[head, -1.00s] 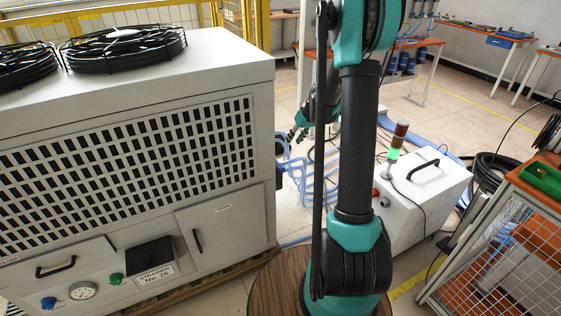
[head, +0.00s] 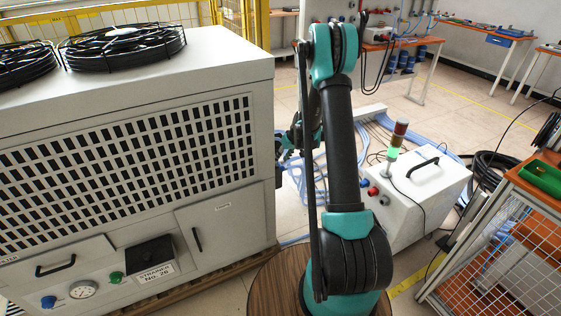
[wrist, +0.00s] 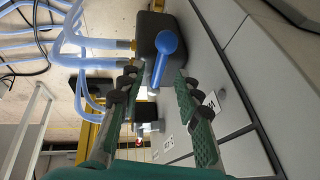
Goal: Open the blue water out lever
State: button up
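The blue lever (wrist: 165,48) shows in the wrist view, with a round hub at the top and a narrow handle pointing down. It sits on a dark block (wrist: 150,25) on the side of the grey cabinet. My gripper (wrist: 157,80) is open, one finger on each side of the handle's lower end. No clear contact between fingers and lever shows. In the head view my gripper (head: 286,143) is small and partly hidden near the cabinet's right edge, and the lever cannot be made out.
Pale blue hoses (wrist: 95,42) run left from fittings by the dark block. The grey cabinet (head: 225,120) fills the left of the head view. A white box with a signal light (head: 425,195) stands right of my arm. A mesh-sided cart (head: 510,240) is at far right.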

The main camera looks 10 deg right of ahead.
aim_at(278, 163)
jog(key=shift+x, duration=1.2)
grip_shut()
